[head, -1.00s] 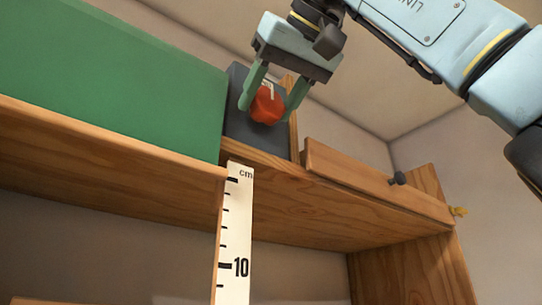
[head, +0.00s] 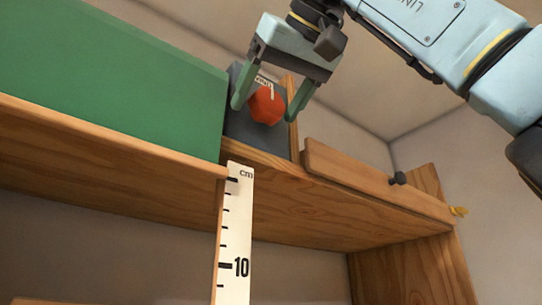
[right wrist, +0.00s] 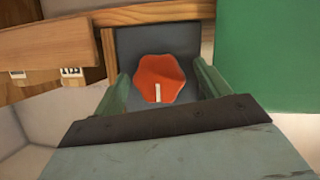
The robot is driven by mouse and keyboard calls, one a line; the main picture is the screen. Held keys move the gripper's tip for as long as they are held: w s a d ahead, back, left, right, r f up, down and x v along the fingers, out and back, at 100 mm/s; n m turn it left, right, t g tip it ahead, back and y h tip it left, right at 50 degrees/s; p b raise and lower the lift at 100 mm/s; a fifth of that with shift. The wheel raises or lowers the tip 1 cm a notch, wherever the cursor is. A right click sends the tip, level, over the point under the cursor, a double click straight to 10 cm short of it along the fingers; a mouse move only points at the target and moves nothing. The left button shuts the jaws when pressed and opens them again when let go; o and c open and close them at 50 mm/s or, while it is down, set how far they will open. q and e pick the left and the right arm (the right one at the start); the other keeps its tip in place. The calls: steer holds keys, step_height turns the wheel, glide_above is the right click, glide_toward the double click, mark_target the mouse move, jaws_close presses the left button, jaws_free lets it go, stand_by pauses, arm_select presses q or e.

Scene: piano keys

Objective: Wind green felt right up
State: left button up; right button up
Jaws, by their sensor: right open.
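The green felt (head: 110,75) is a large green block face on the wooden shelf at the left in the head view, and it shows at the right in the right wrist view (right wrist: 268,55). A red-orange lobed knob (head: 267,104) sits on a dark grey panel (head: 243,135) beside the green block. In the right wrist view the knob (right wrist: 160,78) has a white mark toward its lower edge. My right gripper (head: 266,106) is open, its green-grey fingers on either side of the knob with visible gaps. My left gripper is not in view.
A white centimetre ruler (head: 236,235) hangs upright below the shelf edge. A wooden upright (head: 440,230) stands at the far right, with open space below the shelf.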

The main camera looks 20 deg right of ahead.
steer(key=v, duration=0.7)
steer(key=shift+s, duration=0.15)
steer(key=shift+s+d+r, duration=0.1)
stand_by(0.4)
